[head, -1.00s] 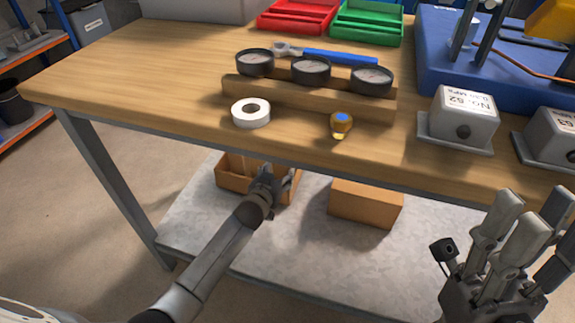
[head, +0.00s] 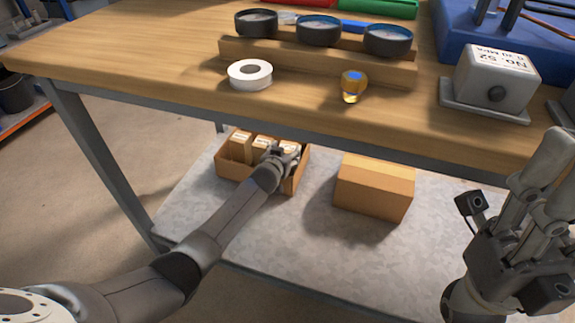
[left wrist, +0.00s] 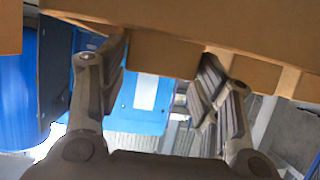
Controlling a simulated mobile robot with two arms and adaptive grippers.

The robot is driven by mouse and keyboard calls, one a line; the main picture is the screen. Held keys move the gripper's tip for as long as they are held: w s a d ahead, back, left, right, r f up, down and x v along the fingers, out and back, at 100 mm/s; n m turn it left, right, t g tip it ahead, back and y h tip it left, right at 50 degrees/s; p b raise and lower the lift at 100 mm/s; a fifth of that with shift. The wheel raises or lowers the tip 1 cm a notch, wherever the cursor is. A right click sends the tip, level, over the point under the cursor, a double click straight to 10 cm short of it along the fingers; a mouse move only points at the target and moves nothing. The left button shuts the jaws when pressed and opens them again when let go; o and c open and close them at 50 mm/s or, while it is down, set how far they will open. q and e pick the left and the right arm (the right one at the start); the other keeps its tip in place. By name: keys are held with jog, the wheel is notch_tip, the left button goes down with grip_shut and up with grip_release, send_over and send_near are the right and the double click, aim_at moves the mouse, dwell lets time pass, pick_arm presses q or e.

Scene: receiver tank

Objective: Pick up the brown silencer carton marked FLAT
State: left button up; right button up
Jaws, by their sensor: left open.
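An open brown box (head: 228,173) on the lower shelf holds several upright brown cartons (head: 240,147) with pale labels. The labels are too small to read, so I cannot tell which carton is marked FLAT. My left gripper (head: 287,150) is open at the right part of this box and hides what is there. In the left wrist view my left gripper (left wrist: 165,80) has its fingers apart on both sides of a brown block (left wrist: 165,52); contact is not clear. My right gripper (head: 560,170) is open and empty at the right, in front of the table.
A closed brown box (head: 375,187) stands on the grey shelf (head: 300,240), right of the open box. The wooden tabletop (head: 130,60) overhangs both. A white tape roll (head: 250,75), a yellow fitting (head: 352,86) and a gauge rack (head: 310,65) are on top.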

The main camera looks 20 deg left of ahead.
pick_arm(q)
jog(key=shift+b+x, duration=0.45)
jog(key=shift+x, duration=0.55)
jog(key=shift+r, duration=0.1)
jog(key=c, duration=1.1)
